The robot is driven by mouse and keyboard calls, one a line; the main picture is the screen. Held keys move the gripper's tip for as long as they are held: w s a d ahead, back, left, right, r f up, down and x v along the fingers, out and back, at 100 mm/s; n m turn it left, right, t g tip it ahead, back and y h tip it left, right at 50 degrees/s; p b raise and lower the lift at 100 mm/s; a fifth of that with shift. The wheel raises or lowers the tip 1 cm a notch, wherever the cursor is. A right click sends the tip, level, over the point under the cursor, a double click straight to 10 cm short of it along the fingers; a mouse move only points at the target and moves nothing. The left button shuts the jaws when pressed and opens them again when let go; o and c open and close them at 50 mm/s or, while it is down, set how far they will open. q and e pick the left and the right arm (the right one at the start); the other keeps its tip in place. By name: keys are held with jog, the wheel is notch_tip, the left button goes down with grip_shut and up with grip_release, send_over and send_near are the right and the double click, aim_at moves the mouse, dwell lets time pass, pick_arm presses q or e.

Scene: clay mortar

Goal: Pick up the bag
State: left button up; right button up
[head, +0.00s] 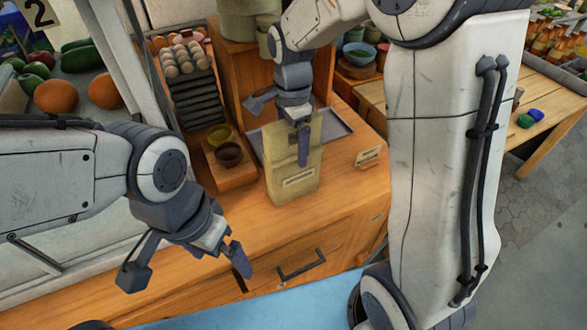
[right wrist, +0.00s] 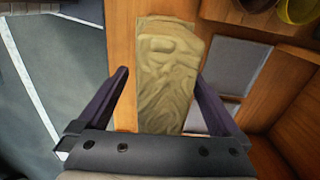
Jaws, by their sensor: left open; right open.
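The tan paper bag (head: 290,182) stands upright on the wooden counter in the head view, with a pale label on its front. It also shows from above in the right wrist view (right wrist: 166,70), with a creased top. My right gripper (head: 281,124) is open at the bag's upper part; one finger shows in front of the bag and the other to its left. My left gripper (head: 188,266) is open and empty in front of the counter, left of the bag.
A grey tray (head: 336,127) lies behind the bag. A wooden box with bowls (head: 229,155) stands to its left, and a small card (head: 368,156) to its right. An egg rack (head: 185,58) is at the back left. The counter's front strip is clear.

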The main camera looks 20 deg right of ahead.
jog(key=shift+f, duration=0.3)
grip_shut()
jog(key=shift+r, duration=0.15)
